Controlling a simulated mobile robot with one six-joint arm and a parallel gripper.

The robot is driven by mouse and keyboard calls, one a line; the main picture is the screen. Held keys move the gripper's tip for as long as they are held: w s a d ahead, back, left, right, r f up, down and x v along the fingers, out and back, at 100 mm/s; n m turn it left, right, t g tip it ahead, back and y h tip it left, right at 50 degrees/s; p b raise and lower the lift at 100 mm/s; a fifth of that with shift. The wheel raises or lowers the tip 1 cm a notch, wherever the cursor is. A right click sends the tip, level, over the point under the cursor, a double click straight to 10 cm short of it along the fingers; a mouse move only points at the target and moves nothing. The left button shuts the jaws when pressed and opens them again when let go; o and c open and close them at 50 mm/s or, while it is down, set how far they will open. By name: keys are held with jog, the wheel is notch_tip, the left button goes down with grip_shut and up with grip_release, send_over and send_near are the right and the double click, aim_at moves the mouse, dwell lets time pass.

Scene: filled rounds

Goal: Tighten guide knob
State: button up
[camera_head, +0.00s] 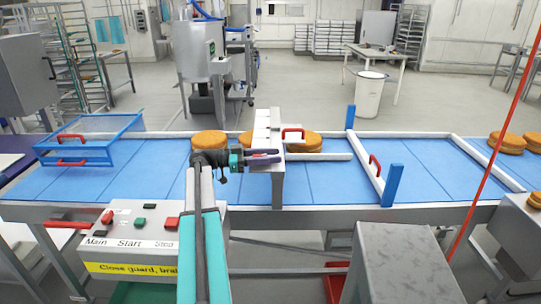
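My arm reaches up from the bottom middle of the head view. My gripper (264,157) points right, with its dark purple fingers in front of the grey-white upright housing (268,133) on the conveyor. The fingers look close together, but I cannot tell whether they are shut or hold anything. I cannot make out a guide knob; it may be hidden by the gripper or too small to see. A pale guide rail (318,157) runs right from the housing across the blue belt (330,182). A red handle (293,130) sits at the housing's right side.
Orange-brown rounds (209,140) lie behind the gripper, and others (507,143) at far right. A blue-framed guard (90,140) stands at left, a red-handled barrier (366,160) at right. The control box (130,222) and a grey metal box (405,255) are in front.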

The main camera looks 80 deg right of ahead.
jog(key=shift+c, duration=0.2)
grip_shut()
jog(key=shift+f+m+y+b, duration=0.15)
jog(key=shift+m+y+b, duration=0.35)
jog(key=shift+y+b, duration=0.4)
jog(key=shift+a+m+g+y+b, duration=0.3)
jog(key=shift+y+b, duration=0.1)
jog(key=shift+b, duration=0.15)
jog(key=shift+o, duration=0.2)
grip_release()
jog(key=shift+w, duration=0.1)
